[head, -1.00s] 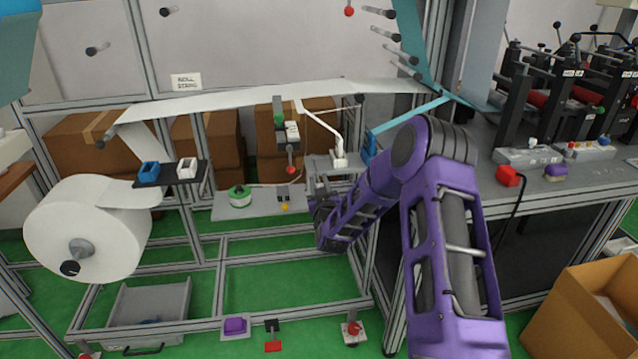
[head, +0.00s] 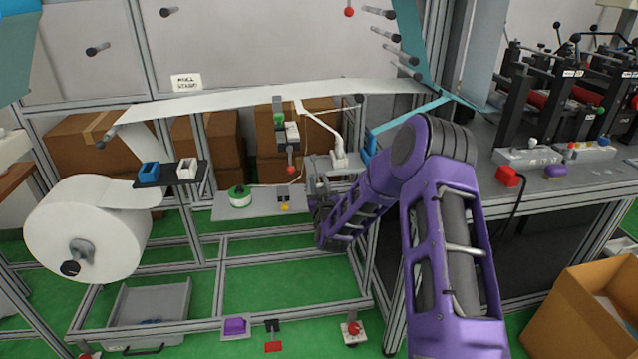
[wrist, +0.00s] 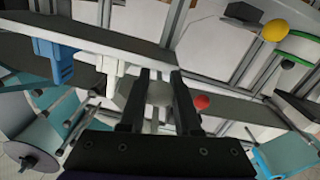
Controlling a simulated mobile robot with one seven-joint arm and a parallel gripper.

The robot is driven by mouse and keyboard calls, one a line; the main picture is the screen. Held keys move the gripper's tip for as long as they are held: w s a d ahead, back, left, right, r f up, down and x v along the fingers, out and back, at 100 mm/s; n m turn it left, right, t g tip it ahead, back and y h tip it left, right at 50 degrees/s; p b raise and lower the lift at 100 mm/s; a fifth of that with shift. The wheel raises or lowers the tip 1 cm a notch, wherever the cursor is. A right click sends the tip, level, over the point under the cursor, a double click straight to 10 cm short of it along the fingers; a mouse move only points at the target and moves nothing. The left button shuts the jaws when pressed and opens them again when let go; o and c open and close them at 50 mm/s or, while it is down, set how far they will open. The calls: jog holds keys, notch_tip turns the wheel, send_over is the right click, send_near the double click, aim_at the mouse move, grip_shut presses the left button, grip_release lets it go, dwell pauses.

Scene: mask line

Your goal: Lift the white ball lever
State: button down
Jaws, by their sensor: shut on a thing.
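The white ball (wrist: 160,92) of the lever shows in the wrist view between the two dark fingers of my gripper (wrist: 158,82). The fingers are shut on it from both sides. In the head view my gripper (head: 321,172) is at the left end of my purple arm, beside the small grey shelf on the frame. The lever's rod is hard to make out, and in the head view the ball is mostly hidden by my gripper.
A red ball (wrist: 202,102) is close to the right finger, and a yellow ball (wrist: 275,30) is farther off. A blue block (wrist: 52,55) and white block (wrist: 112,65) are at left. The paper web (head: 250,96) runs above my gripper; a white curved arm (head: 337,150) stands beside it.

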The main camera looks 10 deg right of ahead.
notch_tip(320, 180, up, 2)
jog(key=shift+r+g+p, duration=0.15)
jog(key=shift+g+p, duration=0.55)
jog(key=shift+p, duration=0.4)
jog(key=shift+r+g+p, duration=0.6)
jog(key=shift+g+p, duration=0.1)
jog(key=shift+p, duration=0.1)
jog(key=shift+r, duration=0.1)
jog(key=shift+w+r+b, duration=0.1)
jog(key=shift+r+b, duration=0.4)
jog(key=c, duration=0.7)
grip_release()
jog(key=shift+f, duration=0.1)
jog(key=v, duration=1.7)
jog(key=shift+s+r, duration=0.2)
jog(key=shift+r, duration=0.05)
